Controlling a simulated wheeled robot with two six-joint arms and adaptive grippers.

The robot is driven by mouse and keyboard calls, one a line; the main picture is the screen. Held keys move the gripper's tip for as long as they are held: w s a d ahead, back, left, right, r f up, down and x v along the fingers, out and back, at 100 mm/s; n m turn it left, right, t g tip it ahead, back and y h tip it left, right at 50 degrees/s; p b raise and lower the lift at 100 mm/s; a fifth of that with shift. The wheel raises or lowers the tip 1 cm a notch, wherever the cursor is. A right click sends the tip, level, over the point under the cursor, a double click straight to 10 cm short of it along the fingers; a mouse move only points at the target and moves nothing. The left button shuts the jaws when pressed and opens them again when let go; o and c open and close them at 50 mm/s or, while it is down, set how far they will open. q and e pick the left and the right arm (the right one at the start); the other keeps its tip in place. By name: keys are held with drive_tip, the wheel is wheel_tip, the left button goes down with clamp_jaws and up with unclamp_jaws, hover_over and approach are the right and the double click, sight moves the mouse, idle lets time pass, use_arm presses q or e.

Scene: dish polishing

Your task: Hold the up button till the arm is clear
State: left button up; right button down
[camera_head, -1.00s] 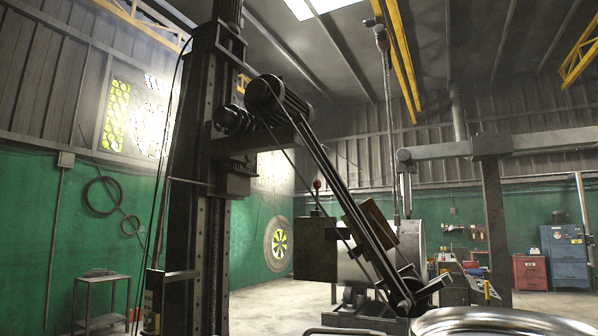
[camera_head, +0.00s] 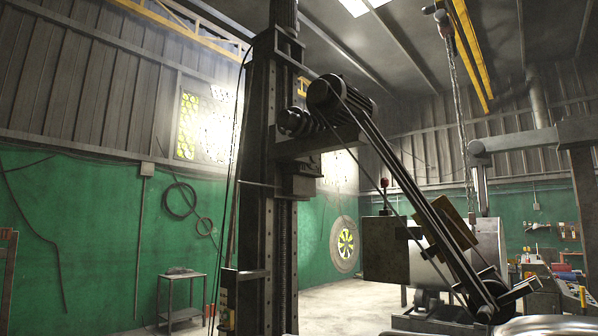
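The polishing machine's column (camera_head: 268,170) stands upright left of the middle. Its arm (camera_head: 425,215), with a motor (camera_head: 340,100) at the upper end and belts along it, slopes down to the right. The arm's lower end (camera_head: 490,300) is close to the shiny metal dish (camera_head: 550,326), which is cut off by the bottom edge. I cannot tell whether they touch. A small control box (camera_head: 228,298) is on the column's lower left side. Its buttons are too small to tell apart, so I cannot pick out the up button. Neither of my grippers is in view.
A small metal side table (camera_head: 181,290) stands by the green wall at left. A large metal drum (camera_head: 430,262) stands behind the arm. A hoist chain (camera_head: 460,110) hangs from a yellow beam. Bare floor (camera_head: 345,302) shows between column and drum.

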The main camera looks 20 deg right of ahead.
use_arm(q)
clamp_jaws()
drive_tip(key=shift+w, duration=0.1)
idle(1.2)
